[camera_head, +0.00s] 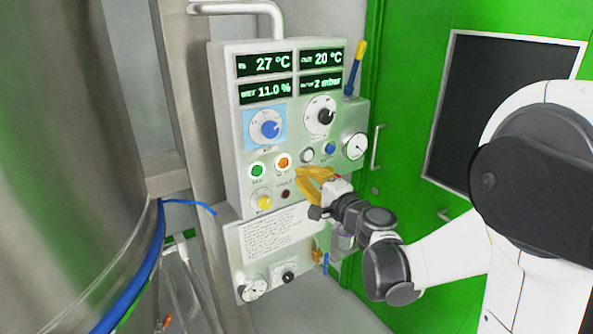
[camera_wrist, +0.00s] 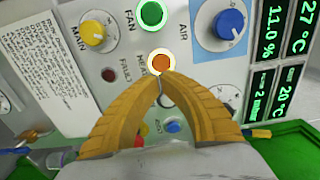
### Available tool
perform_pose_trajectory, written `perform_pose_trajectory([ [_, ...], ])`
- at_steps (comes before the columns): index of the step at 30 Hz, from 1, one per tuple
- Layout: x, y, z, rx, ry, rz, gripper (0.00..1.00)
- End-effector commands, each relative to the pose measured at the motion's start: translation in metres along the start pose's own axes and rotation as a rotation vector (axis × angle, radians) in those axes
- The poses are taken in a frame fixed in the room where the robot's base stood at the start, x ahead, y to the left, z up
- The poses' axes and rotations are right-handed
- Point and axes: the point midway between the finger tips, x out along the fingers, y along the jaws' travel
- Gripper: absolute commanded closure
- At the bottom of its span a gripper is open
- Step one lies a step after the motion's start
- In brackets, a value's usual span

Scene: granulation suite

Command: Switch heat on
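The orange HEAT button (camera_head: 283,162) sits on the grey control panel (camera_head: 232,130), right of the green FAN button (camera_head: 257,170). In the wrist view the orange button (camera_wrist: 161,62) has a bright pale ring around it. My gripper (camera_head: 299,174) has yellow fingers and is just right of and below the orange button in the head view. In the wrist view the fingertips (camera_wrist: 161,76) come together, empty, and overlap the button's near edge. I cannot tell whether they touch it. The displays read 27 °C, 20 °C, 11.0 % and 2 mbar.
The blue AIR knob (camera_head: 266,128), a black-pointer dial (camera_head: 320,115), the yellow MAIN knob (camera_head: 263,202) and the dark red FAULT lamp (camera_head: 285,194) are close by. A steel vessel (camera_head: 65,180) stands left. A green door (camera_head: 415,120) is behind at right.

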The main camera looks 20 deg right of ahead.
Motion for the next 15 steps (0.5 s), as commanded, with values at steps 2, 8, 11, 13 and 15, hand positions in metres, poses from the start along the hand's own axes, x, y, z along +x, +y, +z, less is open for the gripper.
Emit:
perform_pose_trajectory([
  [2,-0.02,-0.004,-0.001,0.0,0.003,0.0,1.0],
  [8,-0.059,-0.003,-0.001,0.0,0.002,0.0,1.0],
  [11,-0.072,-0.002,-0.001,0.0,0.001,0.0,1.0],
  [13,-0.077,-0.002,-0.001,0.0,0.001,0.0,1.0],
  [15,-0.08,-0.001,0.0,0.0,0.001,0.0,1.0],
])
